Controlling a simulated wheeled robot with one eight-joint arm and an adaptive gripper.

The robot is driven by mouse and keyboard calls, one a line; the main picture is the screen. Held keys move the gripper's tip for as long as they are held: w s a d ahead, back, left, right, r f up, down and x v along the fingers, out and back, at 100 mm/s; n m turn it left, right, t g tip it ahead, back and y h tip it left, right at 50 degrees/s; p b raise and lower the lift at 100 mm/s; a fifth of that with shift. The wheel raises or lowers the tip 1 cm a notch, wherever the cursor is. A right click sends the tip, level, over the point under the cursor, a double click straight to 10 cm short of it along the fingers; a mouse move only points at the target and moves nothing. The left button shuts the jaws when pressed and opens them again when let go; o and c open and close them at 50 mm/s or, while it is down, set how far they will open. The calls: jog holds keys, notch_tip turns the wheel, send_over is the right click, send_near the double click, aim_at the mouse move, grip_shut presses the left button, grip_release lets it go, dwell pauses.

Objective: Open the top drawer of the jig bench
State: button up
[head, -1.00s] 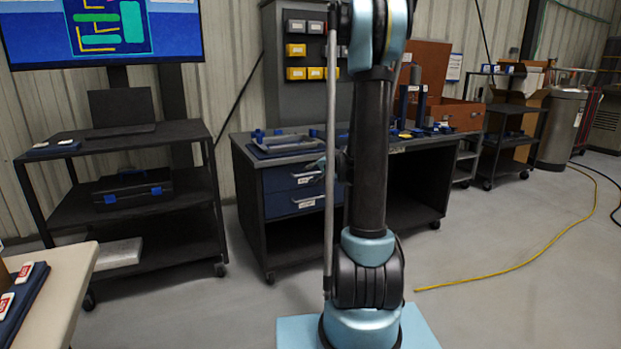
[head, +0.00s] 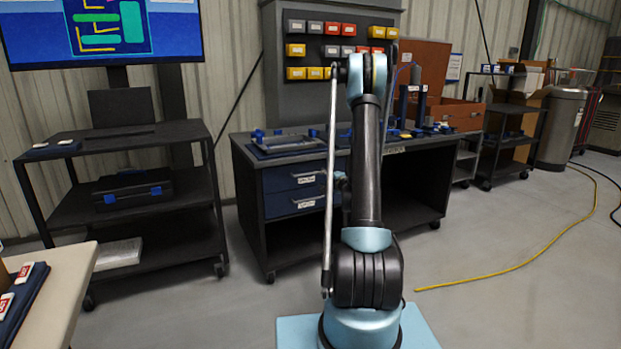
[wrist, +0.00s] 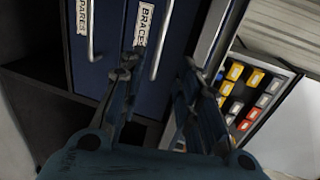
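The jig bench (head: 400,152) stands ahead with two blue drawers on its left side. The top drawer (head: 282,181) looks shut, flush with the lower drawer (head: 280,207). In the wrist view, turned sideways, the top drawer front (wrist: 178,70) bears a BRACES label and a pale bar handle (wrist: 162,38). The lower drawer (wrist: 103,62) bears a SPARES label. My gripper (wrist: 160,68) is open, its fingertips on either side of the top handle's near end in the picture. I cannot tell whether they touch it. In the head view my arm mostly hides the gripper.
A dark cart (head: 130,210) with a case stands left of the bench. A pale table (head: 75,285) is at the lower left. A bin rack (head: 330,45) stands behind the bench. A yellow hose (head: 500,273) lies on the right floor. The floor before the bench is clear.

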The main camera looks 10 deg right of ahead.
aim_at(311, 174)
jog(key=x, duration=1.5)
jog(key=shift+w+a, duration=0.2)
jog(key=shift+w, duration=0.2)
grip_shut()
